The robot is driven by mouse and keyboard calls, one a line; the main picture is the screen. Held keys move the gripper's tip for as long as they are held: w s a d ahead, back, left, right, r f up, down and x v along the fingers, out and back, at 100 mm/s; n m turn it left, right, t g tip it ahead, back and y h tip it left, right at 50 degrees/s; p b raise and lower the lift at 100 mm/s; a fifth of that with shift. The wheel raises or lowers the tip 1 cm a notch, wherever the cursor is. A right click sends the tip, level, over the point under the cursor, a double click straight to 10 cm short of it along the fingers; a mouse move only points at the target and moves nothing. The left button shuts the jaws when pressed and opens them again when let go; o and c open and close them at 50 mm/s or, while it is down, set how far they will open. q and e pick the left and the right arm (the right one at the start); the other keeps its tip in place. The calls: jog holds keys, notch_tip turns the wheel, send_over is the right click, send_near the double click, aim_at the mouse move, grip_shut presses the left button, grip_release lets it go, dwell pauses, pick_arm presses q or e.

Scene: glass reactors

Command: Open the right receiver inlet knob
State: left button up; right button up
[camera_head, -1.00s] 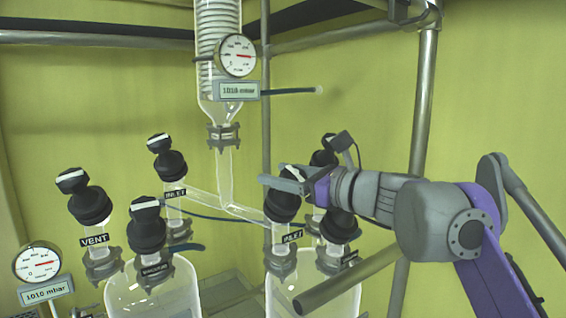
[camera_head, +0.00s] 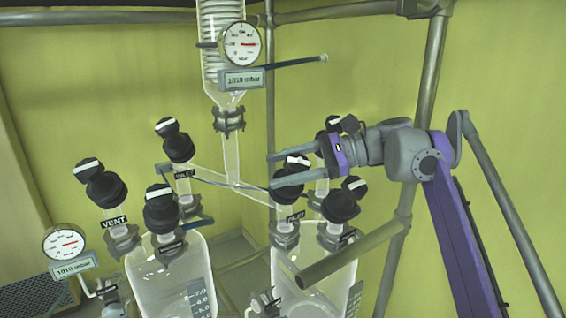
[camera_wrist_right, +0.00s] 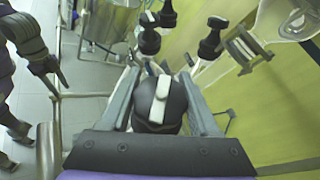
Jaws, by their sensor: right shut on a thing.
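The right receiver inlet knob (camera_head: 294,165) is black with a white bar and stands above a neck labelled INLET on the right glass receiver (camera_head: 284,268). My right gripper (camera_head: 272,170) reaches it from the right, one finger on each side of its top. In the right wrist view the knob (camera_wrist_right: 160,100) sits between the two grey fingers (camera_wrist_right: 160,82), its white bar running roughly along them. The gripper is shut on it. Part of the knob is hidden by the fingers in the head view. Part of my left arm shows at the left of the wrist view; its jaws are unclear.
Other black knobs (camera_head: 342,202) stand close around the held one. The left receiver (camera_head: 170,275) carries its own vent and inlet knobs. A metal bar (camera_head: 350,256) crosses in front of the right receiver. A gauge (camera_head: 241,44) hangs above, and frame posts (camera_head: 428,100) stand behind.

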pick_arm(q)
jog(key=shift+r, duration=0.1)
pick_arm(e)
jog(key=shift+s+n+g, duration=0.1)
jog(key=shift+n+g, duration=0.4)
jog(key=shift+h, duration=0.3)
jog(key=o, duration=1.4)
jog(key=shift+s, duration=0.1)
